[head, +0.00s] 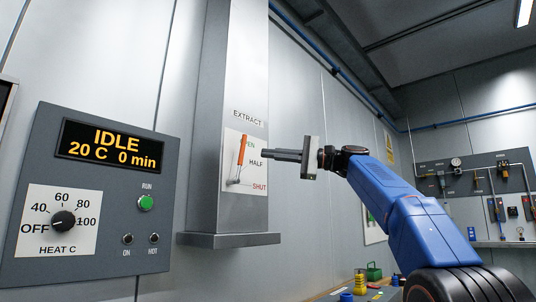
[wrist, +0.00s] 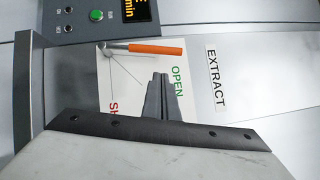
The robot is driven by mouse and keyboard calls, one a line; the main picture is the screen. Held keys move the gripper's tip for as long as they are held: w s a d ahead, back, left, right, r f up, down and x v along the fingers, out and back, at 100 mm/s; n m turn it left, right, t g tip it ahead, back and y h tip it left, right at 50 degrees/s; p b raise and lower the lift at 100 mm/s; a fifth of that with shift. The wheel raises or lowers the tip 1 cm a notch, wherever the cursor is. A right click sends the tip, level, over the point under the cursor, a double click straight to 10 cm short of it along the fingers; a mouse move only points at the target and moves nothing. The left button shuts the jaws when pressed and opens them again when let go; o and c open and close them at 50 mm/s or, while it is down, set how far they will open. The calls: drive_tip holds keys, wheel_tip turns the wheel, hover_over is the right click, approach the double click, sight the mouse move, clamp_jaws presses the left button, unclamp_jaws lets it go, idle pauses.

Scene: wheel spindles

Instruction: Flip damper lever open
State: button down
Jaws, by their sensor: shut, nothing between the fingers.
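The damper lever has an orange handle (head: 242,150) on a white plate (head: 229,175) under the EXTRACT label on a grey duct. It points nearly straight up from its metal pivot at the plate's lower left, beside the OPEN mark, and covers part of that word. In the wrist view the orange handle (wrist: 157,49) lies sideways, with OPEN below its right end. My gripper (head: 264,154) is shut and empty, to the right of the handle and pointing at the plate. Its fingertips (wrist: 160,77) show a gap from the handle in both views.
A grey ledge (head: 228,239) juts out below the plate. A control panel (head: 95,190) reading IDLE, with a heat knob (head: 63,221) and a green button (head: 146,202), is on the left wall. A tool board (head: 470,180) hangs at the far right.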

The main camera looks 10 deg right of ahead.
drive_tip(key=r+v, duration=0.1)
drive_tip(key=v, duration=0.7)
drive_tip(key=shift+d+f, duration=0.3)
drive_tip(key=shift+f, duration=0.15)
drive_tip(key=s+a+f+h, duration=0.2)
drive_tip(key=s+f+h, duration=0.1)
drive_tip(key=f, duration=0.7)
drive_tip(key=s+a+f+h, duration=0.3)
drive_tip(key=s+f, duration=0.1)
drive_tip(key=f, duration=0.7)
drive_tip(key=s+a+f+h, duration=0.2)
drive_tip(key=s+f+h, duration=0.1)
drive_tip(key=f, duration=0.7)
drive_tip(key=s+d+f+n+h, duration=0.2)
drive_tip(key=s+d+f+h, duration=0.1)
drive_tip(key=s+f, duration=0.6)
drive_tip(key=s+d+f+n+g+h, duration=0.1)
drive_tip(key=s+f, duration=0.7)
drive_tip(key=f, duration=0.9)
drive_tip(key=s+d+f+n+g+h, duration=0.1)
drive_tip(key=s+d+f+n+h, duration=0.2)
drive_tip(key=s+f, duration=0.6)
wheel_tip(320, 180, down, 5)
drive_tip(key=shift+s+d+f+n+h, duration=0.1)
drive_tip(key=shift+s+d+n+h, duration=0.25)
drive_tip(key=shift+d+h, duration=0.8)
